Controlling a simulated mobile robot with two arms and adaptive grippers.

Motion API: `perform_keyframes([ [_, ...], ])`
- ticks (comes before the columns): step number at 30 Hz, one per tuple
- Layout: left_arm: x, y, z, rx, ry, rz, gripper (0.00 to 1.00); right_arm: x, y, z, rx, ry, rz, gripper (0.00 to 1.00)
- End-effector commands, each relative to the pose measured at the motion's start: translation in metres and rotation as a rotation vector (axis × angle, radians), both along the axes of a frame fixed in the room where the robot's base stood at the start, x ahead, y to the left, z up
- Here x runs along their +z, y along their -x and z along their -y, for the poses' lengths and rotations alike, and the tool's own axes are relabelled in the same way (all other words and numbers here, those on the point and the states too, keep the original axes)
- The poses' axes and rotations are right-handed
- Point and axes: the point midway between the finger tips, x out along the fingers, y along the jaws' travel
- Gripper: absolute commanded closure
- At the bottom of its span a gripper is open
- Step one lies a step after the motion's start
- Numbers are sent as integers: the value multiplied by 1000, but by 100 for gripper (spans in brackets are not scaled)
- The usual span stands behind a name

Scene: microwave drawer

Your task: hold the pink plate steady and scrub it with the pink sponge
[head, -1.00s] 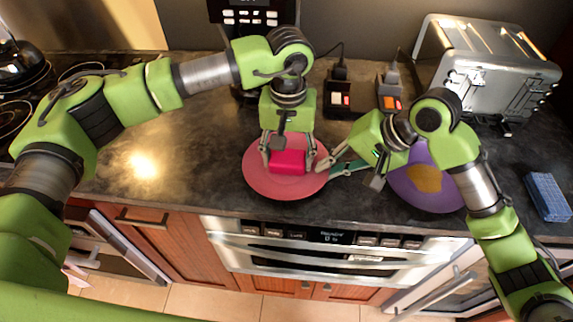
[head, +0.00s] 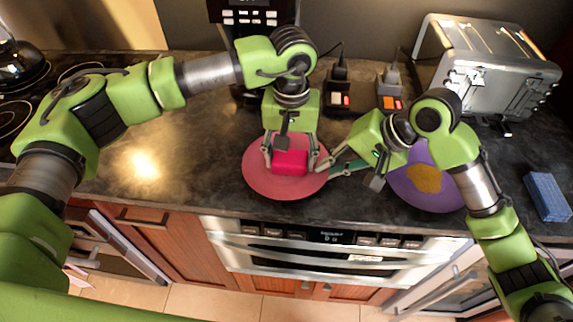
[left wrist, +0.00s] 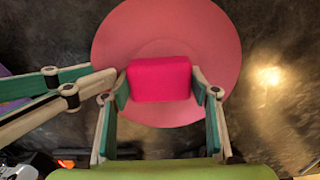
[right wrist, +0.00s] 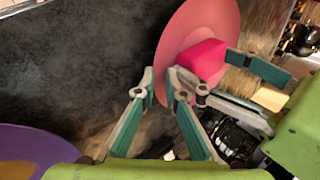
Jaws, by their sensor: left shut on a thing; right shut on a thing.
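The pink plate (head: 262,180) lies on the dark counter in front of me. The pink sponge (head: 291,161) is on the plate, between the fingers of my left gripper (head: 290,158), which is shut on it from above. In the left wrist view the sponge (left wrist: 159,79) sits between both fingertips over the plate (left wrist: 185,28). My right gripper (head: 325,170) is at the plate's right edge, with its fingers shut on the rim. The right wrist view shows the plate (right wrist: 195,22) and the sponge (right wrist: 201,62), with the left fingers close by.
A blue sponge (head: 547,196) is at the far right. A toaster (head: 490,70) stands at the back right. The counter left of the pink plate is clear.

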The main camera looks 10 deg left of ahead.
Motion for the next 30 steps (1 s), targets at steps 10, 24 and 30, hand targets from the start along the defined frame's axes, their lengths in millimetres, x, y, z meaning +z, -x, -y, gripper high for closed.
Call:
perform_keyframes([
  [10,-2,0,-16,-1,0,-2,63,-2,0,1,-1,2,-3,100],
  [24,-3,1,1,-2,2,-2,63,-1,1,0,0,1,-3,100],
  [30,-3,1,-3,-2,3,-3,63,-1,1,0,1,0,-2,100],
])
